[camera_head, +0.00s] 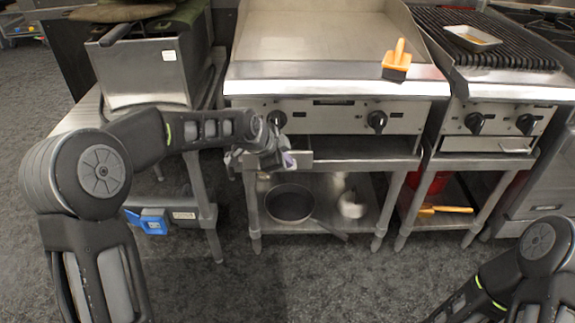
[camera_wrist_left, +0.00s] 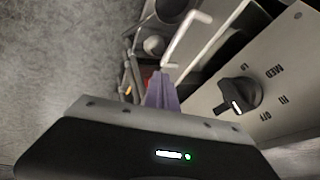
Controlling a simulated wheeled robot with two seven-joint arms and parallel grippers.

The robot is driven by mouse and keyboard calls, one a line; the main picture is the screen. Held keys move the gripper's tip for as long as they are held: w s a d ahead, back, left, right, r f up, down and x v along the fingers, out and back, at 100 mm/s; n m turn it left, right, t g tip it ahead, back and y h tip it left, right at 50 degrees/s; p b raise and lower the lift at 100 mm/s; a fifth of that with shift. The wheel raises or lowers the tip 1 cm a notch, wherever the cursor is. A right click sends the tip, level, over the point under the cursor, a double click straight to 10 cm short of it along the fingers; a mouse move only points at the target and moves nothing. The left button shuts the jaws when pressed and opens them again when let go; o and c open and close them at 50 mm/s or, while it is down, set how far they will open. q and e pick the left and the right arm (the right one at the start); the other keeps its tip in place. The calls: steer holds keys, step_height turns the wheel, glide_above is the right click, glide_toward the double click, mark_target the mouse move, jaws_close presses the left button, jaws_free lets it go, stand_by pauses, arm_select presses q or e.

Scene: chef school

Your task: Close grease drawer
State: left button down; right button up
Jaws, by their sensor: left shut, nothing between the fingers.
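The griddle's grease drawer (camera_head: 305,159) is below the left knob, its light metal front standing out from the griddle face. Part of it is hidden behind my left gripper (camera_head: 268,160). In the left wrist view, a pale bent handle bar (camera_wrist_left: 186,42) stands out from a flat metal front (camera_wrist_left: 214,45). My left gripper is shut and empty at the drawer's left end; its purple fingers (camera_wrist_left: 161,92) point towards the handle side. I cannot tell whether they touch it. My right arm shows at the bottom right, but its gripper is out of view.
The griddle (camera_head: 310,40) has a left knob (camera_head: 277,118) just above my left gripper. A pan (camera_head: 290,203) and a white pot (camera_head: 351,204) sit on the shelf below. A fryer (camera_head: 145,72) stands at left and a grill (camera_head: 500,60) at right. The floor in front is clear.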

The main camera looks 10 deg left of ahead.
arm_select(q)
steer(key=v, duration=0.7)
steer(key=shift+p, duration=0.4)
steer(key=shift+a, duration=0.2)
